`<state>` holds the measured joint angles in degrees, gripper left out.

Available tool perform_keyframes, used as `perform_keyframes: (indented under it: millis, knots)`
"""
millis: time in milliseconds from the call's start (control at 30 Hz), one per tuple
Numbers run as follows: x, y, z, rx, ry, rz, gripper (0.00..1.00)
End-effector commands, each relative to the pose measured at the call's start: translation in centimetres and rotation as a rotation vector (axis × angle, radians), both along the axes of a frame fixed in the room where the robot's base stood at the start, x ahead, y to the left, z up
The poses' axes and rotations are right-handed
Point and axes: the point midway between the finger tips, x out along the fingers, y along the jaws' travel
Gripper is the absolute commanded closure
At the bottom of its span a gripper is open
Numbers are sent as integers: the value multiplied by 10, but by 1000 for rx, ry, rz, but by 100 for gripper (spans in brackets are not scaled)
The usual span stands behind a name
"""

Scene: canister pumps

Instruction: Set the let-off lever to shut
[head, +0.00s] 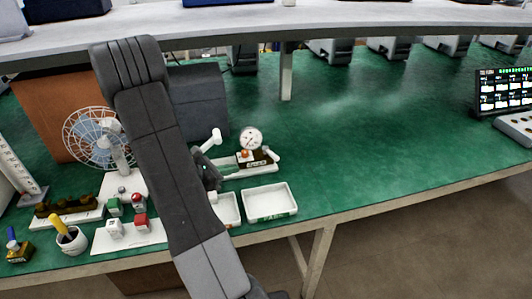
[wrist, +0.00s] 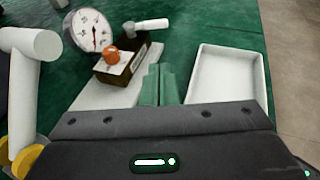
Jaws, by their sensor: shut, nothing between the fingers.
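The gauge (wrist: 92,30) is a white dial with a red needle, beside a dark brown block (wrist: 131,65) on a white base. An orange-red knob (wrist: 112,54) sits on the block's pale top plate. A short light-coloured lever (wrist: 152,24) extends right from a grey pivot at the block's far end; it looks like the let-off lever, but I cannot read its marking. In the head view the gauge (head: 250,138) and block (head: 257,158) stand right of my arm. My gripper (wrist: 159,72) is shut and empty, its tips in front of the block.
A thick white handle (wrist: 32,45) rises at the left. An empty white tray (head: 270,202) lies right of my arm, another (head: 229,208) partly behind it. A fan (head: 92,137) and small coloured blocks stand left.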

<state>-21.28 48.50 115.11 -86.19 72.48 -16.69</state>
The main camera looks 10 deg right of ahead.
Motion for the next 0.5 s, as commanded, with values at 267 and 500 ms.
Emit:
perform_keyframes:
  millis: [267,500]
  knots:
    - [10,-13,-8,-12,7,17,100]
    - [24,-47,-19,-10,7,14,100]
